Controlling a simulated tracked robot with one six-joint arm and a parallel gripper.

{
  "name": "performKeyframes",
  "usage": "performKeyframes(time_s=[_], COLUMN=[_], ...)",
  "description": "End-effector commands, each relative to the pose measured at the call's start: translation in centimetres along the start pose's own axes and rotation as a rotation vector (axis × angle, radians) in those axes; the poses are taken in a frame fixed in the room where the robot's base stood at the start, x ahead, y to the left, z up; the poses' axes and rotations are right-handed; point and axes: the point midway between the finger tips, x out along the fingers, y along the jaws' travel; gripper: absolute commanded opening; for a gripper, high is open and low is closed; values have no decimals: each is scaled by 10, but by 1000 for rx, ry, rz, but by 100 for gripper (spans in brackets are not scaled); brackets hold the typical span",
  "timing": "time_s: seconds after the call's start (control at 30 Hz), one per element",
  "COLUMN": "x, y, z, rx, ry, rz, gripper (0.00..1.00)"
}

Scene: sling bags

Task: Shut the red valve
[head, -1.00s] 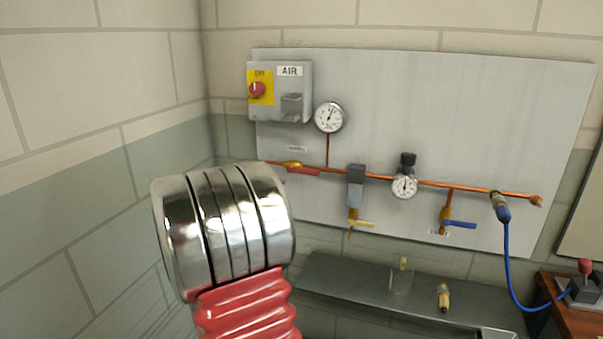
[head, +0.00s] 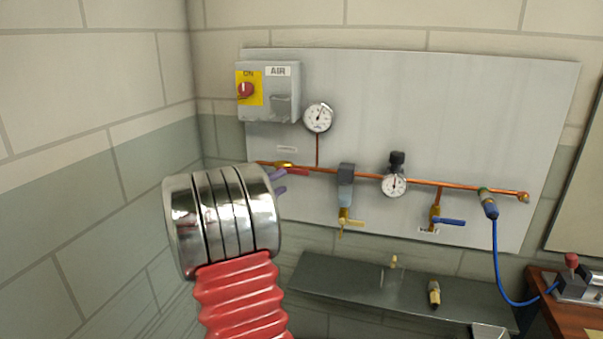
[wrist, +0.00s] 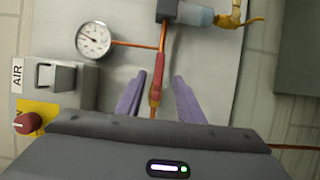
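The red valve's lever (head: 297,172) lies along the copper pipe at the left of the grey panel, beside its brass body (head: 283,164). In the wrist view the red lever (wrist: 160,68) runs in line with the pipe, between the two purple fingers. My gripper (wrist: 158,78) is open, one finger on each side of the lever with gaps showing. In the head view my gripper (head: 281,181) shows only as purple fingertips beside the valve; the rest is hidden behind my metal wrist. Contact with the lever cannot be told.
A pressure gauge (head: 318,117) and a switch box (head: 268,92) are above the valve. A filter (head: 345,185), a regulator gauge (head: 394,185) and a blue-handled valve (head: 448,222) sit farther right along the pipe. A dark shelf (head: 345,283) is below the panel.

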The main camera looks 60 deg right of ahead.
Motion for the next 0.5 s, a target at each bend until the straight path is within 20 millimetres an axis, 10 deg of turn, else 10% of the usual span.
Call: performKeyframes(time_s=[0.5], x=[81], y=[-1], z=[1], rx=[-1], ry=[-3], rz=[0], gripper=[34])
